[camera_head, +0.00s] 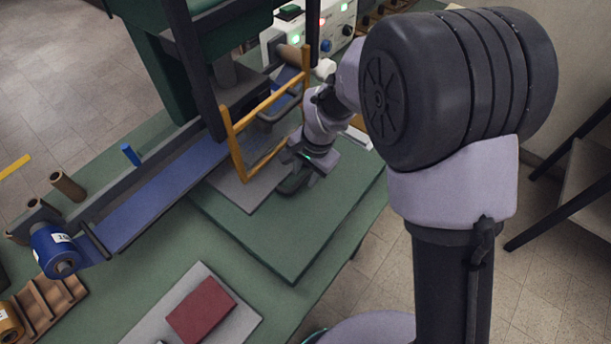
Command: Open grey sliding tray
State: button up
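The grey sliding tray (241,193) appears as a flat grey plate on the green bench. It sits under the machine, and its front part sticks out toward me. An upright yellow-orange frame (238,152) stands over it. My gripper (293,184) is low at the tray's right side, beside the frame. Whether it touches the tray cannot be told. The fingers are dark and small here, so their opening is unclear. The tray's back part is hidden by the frame, the machine and my arm.
The dark green press (160,60) stands behind the tray. A blue ribbon strip (165,190) runs left to a blue roll (52,248). A red book cover (201,310) lies on a grey board (243,325) in front. The raised green board (290,235) has clear room.

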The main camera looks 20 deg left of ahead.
jog(key=shift+f, duration=0.25)
jog(key=shift+c, duration=0.3)
grip_shut()
dwell(1.0)
